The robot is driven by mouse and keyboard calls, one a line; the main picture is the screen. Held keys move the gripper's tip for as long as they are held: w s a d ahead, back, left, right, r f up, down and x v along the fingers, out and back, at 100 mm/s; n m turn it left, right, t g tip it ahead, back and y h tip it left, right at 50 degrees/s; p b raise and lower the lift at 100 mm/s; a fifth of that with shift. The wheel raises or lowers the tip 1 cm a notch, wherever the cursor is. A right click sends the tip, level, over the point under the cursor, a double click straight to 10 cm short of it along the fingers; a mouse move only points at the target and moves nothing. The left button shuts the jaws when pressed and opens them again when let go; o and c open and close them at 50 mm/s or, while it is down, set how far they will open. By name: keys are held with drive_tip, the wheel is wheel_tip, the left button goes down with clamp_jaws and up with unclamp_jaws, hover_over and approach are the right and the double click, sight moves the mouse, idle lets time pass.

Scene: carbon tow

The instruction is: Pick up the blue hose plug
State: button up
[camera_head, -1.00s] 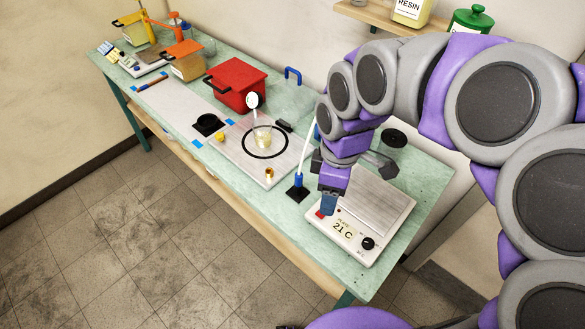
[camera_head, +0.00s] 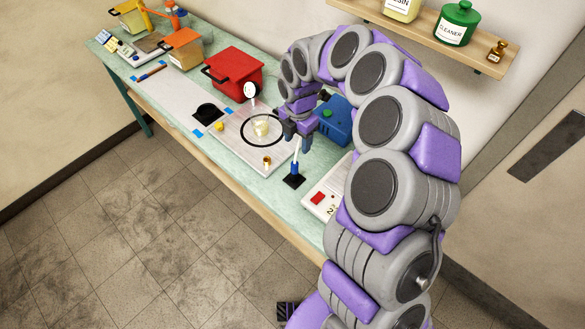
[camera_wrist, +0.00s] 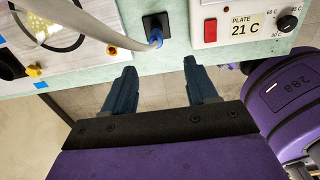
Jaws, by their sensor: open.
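The blue hose plug (camera_head: 295,170) stands upright on a small black square base near the front edge of the bench. A pale hose rises from its top. In the wrist view the plug (camera_wrist: 155,38) sits at the top, just ahead of the gap between my fingers, with the hose curving off to the left. My gripper (camera_head: 298,138) is above the plug, its fingers pointing down. In the wrist view my gripper (camera_wrist: 160,67) is open, with nothing between its fingertips. The hose partly overlaps my gripper in the head view.
The hot plate (camera_head: 322,199) with a red switch is right of the plug, partly hidden by my arm. A blue box (camera_head: 336,118) stands behind. A red container (camera_head: 234,75) is farther back.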

hover_over(296, 162)
drive_tip(key=d, duration=0.1)
wheel_tip(296, 162, down, 6)
drive_tip(key=r, duration=0.1)
drive_tip(key=a+f, duration=0.1)
drive_tip(key=a+f+b, duration=0.1)
drive_tip(key=f, duration=0.1)
drive_tip(key=shift+s+f, duration=0.15)
drive_tip(key=shift+s, duration=0.25)
drive_tip(key=f, duration=0.1)
drive_tip(key=d+f, duration=0.1)
drive_tip(key=f, duration=0.1)
drive_tip(key=w+f+b, duration=0.1)
drive_tip(key=shift+d+f, duration=0.3)
drive_tip(key=shift+d, duration=0.1)
drive_tip(key=shift+f, duration=0.2)
drive_tip(key=shift+s+a, duration=0.1)
drive_tip(key=shift+a, duration=0.8)
drive_tip(key=shift+c, duration=1.4)
drive_tip(key=shift+d+r, duration=0.1)
drive_tip(key=shift+d, duration=0.6)
drive_tip(key=c, duration=0.6)
drive_tip(key=shift+a, duration=0.1)
clamp_jaws()
drive_tip(key=shift+a, duration=0.15)
